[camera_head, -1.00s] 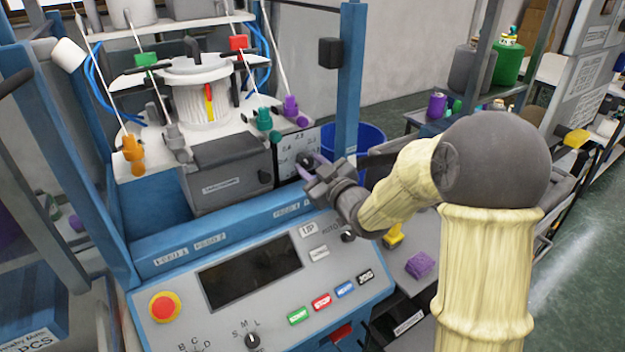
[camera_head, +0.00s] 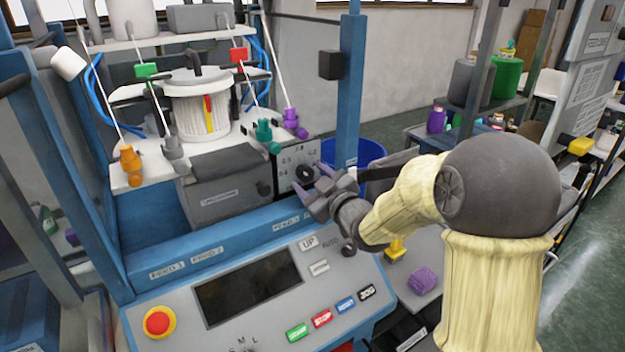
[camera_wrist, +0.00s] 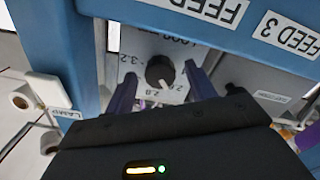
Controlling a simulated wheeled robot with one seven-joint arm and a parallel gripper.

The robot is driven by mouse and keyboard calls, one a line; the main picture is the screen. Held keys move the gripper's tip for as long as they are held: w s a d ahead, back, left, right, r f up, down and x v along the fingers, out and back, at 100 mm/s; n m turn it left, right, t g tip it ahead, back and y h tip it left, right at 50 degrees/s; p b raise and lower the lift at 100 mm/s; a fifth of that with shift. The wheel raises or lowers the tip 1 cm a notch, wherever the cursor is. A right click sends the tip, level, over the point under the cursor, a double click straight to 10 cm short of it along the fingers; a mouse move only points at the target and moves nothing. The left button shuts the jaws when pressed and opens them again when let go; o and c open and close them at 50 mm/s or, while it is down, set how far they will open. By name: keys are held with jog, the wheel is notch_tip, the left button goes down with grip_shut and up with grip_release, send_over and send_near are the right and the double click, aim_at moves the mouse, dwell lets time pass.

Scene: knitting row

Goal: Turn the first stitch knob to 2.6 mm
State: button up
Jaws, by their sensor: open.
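The first stitch knob is a black round knob (camera_head: 305,174) on a pale dial plate (camera_head: 284,158) at the right end of the grey box. It also shows in the wrist view (camera_wrist: 160,71), where its white pointer slants down and slightly right, near the 2.8 and 2.6 marks; the exact reading is too small to tell. My gripper (camera_head: 311,181) is open, its purple fingers spread apart just in front of the knob. In the wrist view, my gripper (camera_wrist: 161,88) has one finger on each side of the knob, with gaps; nothing is held.
The blue frame beam (camera_wrist: 200,25) with FEED labels runs close to the fingers. A blue upright post (camera_head: 349,95) stands behind the knob. The control panel (camera_head: 217,325) with a red stop button (camera_head: 159,322) lies below.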

jog(key=shift+s+d, duration=0.1)
jog(key=b+v, duration=0.3)
jog(key=v, duration=1.4)
jog(key=shift+b, duration=0.35)
jog(key=shift+d, duration=0.15)
jog(key=d+f+m+g+h+p, duration=0.5)
jog(key=d+f+m+h+p, duration=0.15)
jog(key=d+m+h, duration=0.2)
jog(key=s+a+f+m+g+h+p, duration=0.1)
jog(key=s+f+m+g+p, duration=0.2)
jog(key=s+g, duration=0.4)
jog(key=s, duration=0.5)
jog(key=shift+f+m, duration=0.35)
jog(key=shift+f, duration=0.05)
jog(key=shift+h, duration=0.25)
jog(key=shift+c, duration=0.2)
